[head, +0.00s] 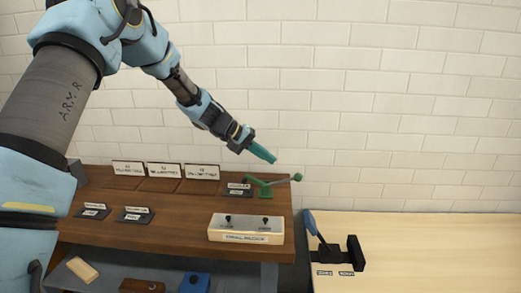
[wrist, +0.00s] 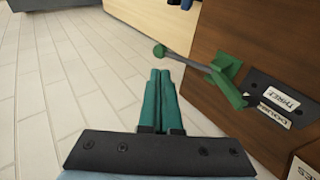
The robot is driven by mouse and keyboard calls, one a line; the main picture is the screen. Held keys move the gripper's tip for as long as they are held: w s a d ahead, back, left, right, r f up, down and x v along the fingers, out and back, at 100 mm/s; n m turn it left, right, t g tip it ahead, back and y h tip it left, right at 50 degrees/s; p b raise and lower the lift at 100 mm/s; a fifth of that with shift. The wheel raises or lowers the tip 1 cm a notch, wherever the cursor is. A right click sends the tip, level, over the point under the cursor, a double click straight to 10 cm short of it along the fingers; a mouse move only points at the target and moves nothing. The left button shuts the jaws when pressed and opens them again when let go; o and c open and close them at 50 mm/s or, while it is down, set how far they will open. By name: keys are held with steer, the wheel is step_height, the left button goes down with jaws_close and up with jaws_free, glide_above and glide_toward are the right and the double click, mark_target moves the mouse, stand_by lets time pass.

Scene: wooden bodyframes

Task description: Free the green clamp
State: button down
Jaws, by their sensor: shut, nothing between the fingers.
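The green clamp (head: 264,188) stands at the right end of the dark wooden bench top, and its grey lever with a green knob (head: 297,178) points out to the right. In the wrist view the green clamp (wrist: 223,75) is right of my fingers, its lever reaching left to the green knob (wrist: 159,51). My gripper (head: 274,159) has teal fingers, shut and empty, in the air above the clamp. In the wrist view my gripper (wrist: 161,72) has its fingers side by side, with the knob just beyond their tips. I see no contact with the clamp.
A white panel box (head: 246,229) with two black switches sits at the bench's front right. Black label plates (head: 134,215) and white signs (head: 163,170) stand on the bench. A lighter table (head: 430,250) with a blue-handled black device (head: 333,252) is to the right. A white brick wall is behind.

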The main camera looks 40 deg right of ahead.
mark_target(294, 178)
steer(key=p+x, duration=0.3)
steer(key=x, duration=0.5)
steer(key=shift+s+d+f, duration=0.1)
steer(key=shift+d+f, duration=0.15)
steer(key=shift+d, duration=0.05)
steer(key=shift+s+d+f+t+y+b, duration=0.3)
steer(key=shift+s+d+f+t+y, duration=0.25)
steer(key=shift+f+y, duration=0.2)
steer(key=shift+w+f+t+y+b, duration=0.1)
steer(key=shift+f+t+y+b, duration=0.15)
steer(key=shift+f+b, duration=0.55)
steer(key=shift+d+r, duration=0.1)
steer(key=shift+r, duration=0.1)
steer(key=shift+r, duration=0.1)
